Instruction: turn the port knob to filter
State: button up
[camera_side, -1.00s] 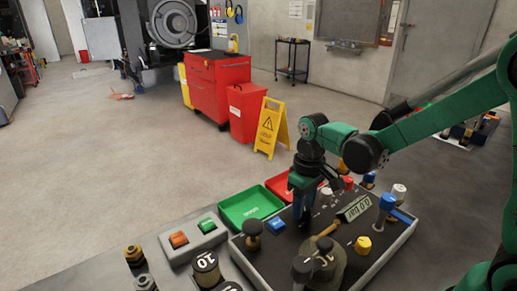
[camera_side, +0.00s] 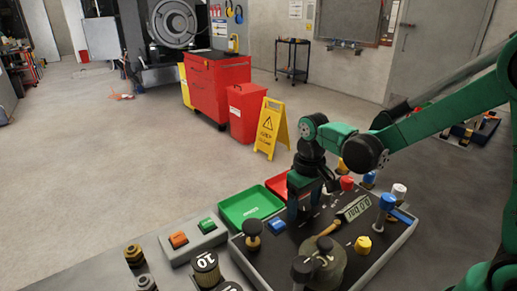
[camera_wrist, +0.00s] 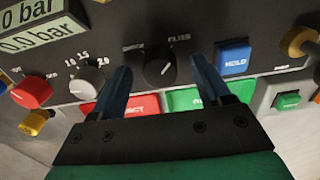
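A black round knob (camera_wrist: 160,65) with a pale pointer mark sits on the dark panel in the wrist view. The word FILTER (camera_wrist: 180,39) is printed beyond it to the right, and another blurred label is beyond it to the left. I cannot tell which label the mark points to. My gripper (camera_wrist: 163,80) is open, its two blue fingers apart, one to each side of the knob and not visibly touching it. In the side view my gripper (camera_side: 300,212) points down at the panel (camera_side: 285,255), and the knob is hidden there.
A blue HOLD button (camera_wrist: 233,56) is close to the right finger. A grey knob (camera_wrist: 87,80) and a red knob (camera_wrist: 32,92) are to the left. A green tray (camera_side: 250,207) and a red tray (camera_side: 277,184) lie behind the panel.

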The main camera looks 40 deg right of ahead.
aim_at(304, 206)
jog(key=shift+r, duration=2.85)
jog(key=shift+s+r+t, duration=0.35)
jog(key=shift+r+t, duration=0.05)
jog(key=shift+s+a+r+t, duration=0.15)
jog(key=shift+s+r+t, duration=0.2)
jog(key=shift+s+t, duration=0.55)
jog(key=shift+s+a+r+t, duration=0.1)
jog(key=shift+s+r+t, duration=0.45)
jog(key=shift+t, duration=0.7)
jog(key=shift+s+a+r+t, duration=0.15)
jog(key=shift+s+r+t, duration=0.05)
jog(key=shift+s+t, duration=0.75)
jog(key=shift+w, duration=0.1)
